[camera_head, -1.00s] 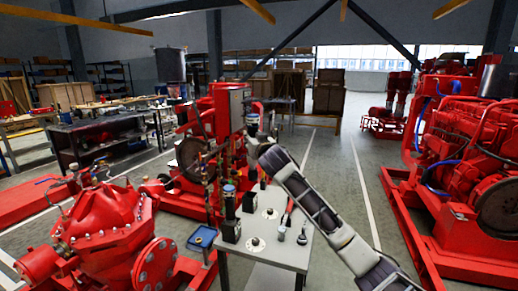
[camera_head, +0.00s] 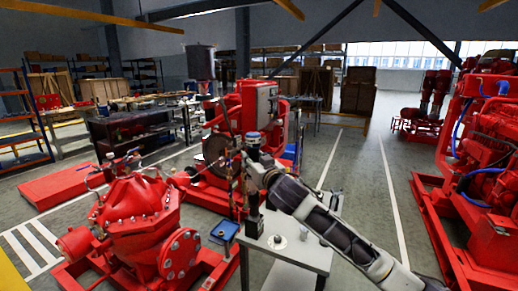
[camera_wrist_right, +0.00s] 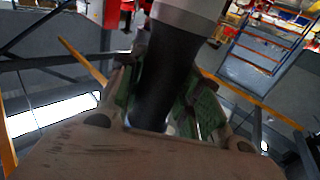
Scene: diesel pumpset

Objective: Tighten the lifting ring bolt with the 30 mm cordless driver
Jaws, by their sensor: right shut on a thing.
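My right gripper (camera_head: 254,165) is in the middle of the head view, above the far end of the grey table. In the right wrist view its green-padded fingers (camera_wrist_right: 160,100) are shut on a dark cylindrical grip with a grey upper part, which looks like the cordless driver (camera_wrist_right: 168,60). In the head view the held driver's blue-and-black end (camera_head: 253,137) shows above the gripper. Its size marking cannot be read. The lifting ring bolt cannot be made out at this size. The red pump casing (camera_head: 135,210) stands at the left. My left gripper is not in view.
Red machinery (camera_head: 490,170) stands on the right. Open floor (camera_head: 365,190) lies between.

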